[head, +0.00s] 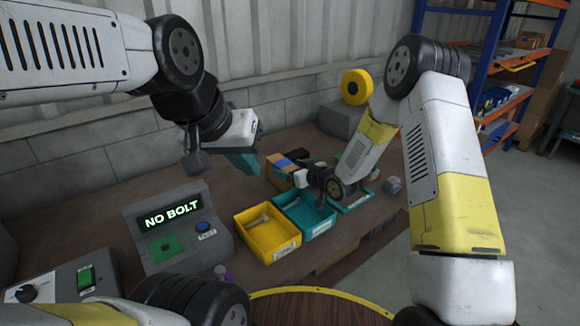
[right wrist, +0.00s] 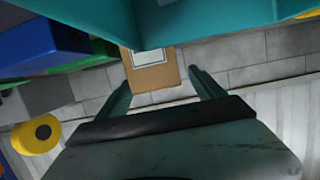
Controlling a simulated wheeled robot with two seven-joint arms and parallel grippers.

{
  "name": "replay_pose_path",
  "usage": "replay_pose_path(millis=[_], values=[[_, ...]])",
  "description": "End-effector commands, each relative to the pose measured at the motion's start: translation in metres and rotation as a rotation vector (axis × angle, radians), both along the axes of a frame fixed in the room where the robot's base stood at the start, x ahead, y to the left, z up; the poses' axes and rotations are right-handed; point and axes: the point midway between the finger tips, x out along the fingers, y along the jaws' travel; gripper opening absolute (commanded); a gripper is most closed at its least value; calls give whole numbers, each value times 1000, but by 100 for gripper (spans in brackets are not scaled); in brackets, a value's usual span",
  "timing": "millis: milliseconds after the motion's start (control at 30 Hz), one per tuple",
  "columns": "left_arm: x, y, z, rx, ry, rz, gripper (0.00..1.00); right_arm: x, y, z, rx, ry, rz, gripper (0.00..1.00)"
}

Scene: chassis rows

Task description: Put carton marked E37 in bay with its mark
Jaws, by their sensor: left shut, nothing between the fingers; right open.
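My right gripper (head: 306,180) is at the back of the bench near a cluster of small boxes. In the right wrist view its two fingers (right wrist: 163,88) are open. A tan carton (right wrist: 155,83) with a white label shows between and beyond them; I cannot tell the gap or read its mark. In the head view a tan box (head: 278,177) stands left of the right gripper. I cannot make out E37 on any box. My left gripper (head: 246,165) is shut and empty, raised above the bench. The bay marks are not readable.
A yellow bin (head: 284,250) holding a grey part, a teal bin (head: 318,231) and another teal bin (head: 358,203) stand in a row. A console reading NO BOLT (head: 180,227) is at left. A yellow roll (head: 356,87) is behind. Bare bench lies behind the console.

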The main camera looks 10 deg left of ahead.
Motion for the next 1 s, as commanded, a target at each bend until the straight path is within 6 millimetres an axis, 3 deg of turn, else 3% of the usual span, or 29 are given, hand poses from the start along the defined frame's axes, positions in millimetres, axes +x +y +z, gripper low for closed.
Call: replay_pose_path(millis=[267,567,900,967,1000], values=[[0,0,0,0,0,0,0,28,26,-10,-1,-1,2,78],[0,0,0,0,0,0,0,31,28,-11,-1,0,-1,78],[0,0,0,0,0,0,0,31,28,-11,-1,0,-1,12],[0,0,0,0,0,0,0,31,28,-11,-1,0,-1,0],[0,0,0,0,0,0,0,31,28,-11,-1,0,-1,0]])
